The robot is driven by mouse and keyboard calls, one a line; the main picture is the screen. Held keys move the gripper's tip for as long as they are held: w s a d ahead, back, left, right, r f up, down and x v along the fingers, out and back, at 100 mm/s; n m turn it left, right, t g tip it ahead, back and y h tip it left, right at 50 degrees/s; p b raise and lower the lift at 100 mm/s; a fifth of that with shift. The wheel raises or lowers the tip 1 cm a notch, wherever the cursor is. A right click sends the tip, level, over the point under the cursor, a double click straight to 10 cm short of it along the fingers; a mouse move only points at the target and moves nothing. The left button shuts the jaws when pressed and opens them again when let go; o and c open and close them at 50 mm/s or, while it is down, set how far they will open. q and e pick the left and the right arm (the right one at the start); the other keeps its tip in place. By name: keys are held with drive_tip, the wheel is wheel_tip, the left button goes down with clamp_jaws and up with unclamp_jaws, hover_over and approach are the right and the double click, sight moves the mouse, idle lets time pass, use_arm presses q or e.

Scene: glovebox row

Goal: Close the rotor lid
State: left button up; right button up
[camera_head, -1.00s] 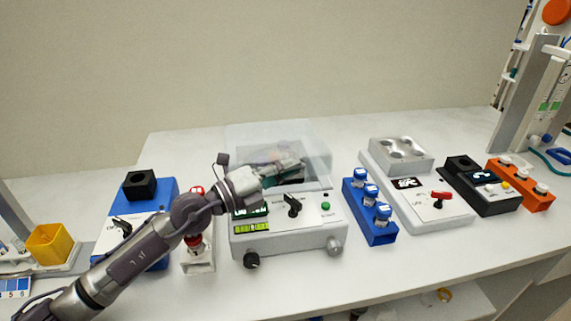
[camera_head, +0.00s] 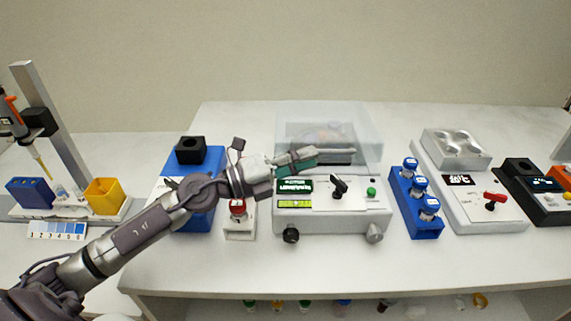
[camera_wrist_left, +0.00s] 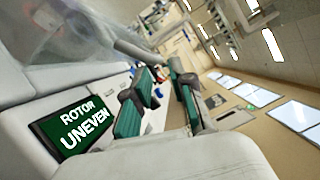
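The centrifuge (camera_head: 330,217) is a grey-white box with a black knob, a green button and a small display. Its clear lid (camera_head: 345,118) stands raised over the rotor opening at the back. The rotor is partly hidden by the lid and my gripper. My left gripper (camera_head: 318,158) reaches over the front panel to the front of the opening, below the raised lid. Its green-padded fingers (camera_wrist_left: 158,100) are apart in the left wrist view, with nothing visible between them. I cannot tell whether it touches the lid. The display (camera_wrist_left: 78,125) reads "ROTOR UNEVEN" in that view. My right gripper is not in view.
A blue rack (camera_head: 415,205) with capped tubes stands right of the centrifuge, then a white device (camera_head: 470,190). A red-topped item (camera_head: 238,215) and a blue device (camera_head: 195,218) stand to the left, beneath or beside my arm. The bench front (camera_head: 330,265) is clear.

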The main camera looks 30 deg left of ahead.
use_arm(q)
drive_tip(key=shift+v, duration=2.3)
drive_tip(key=shift+w, duration=0.1)
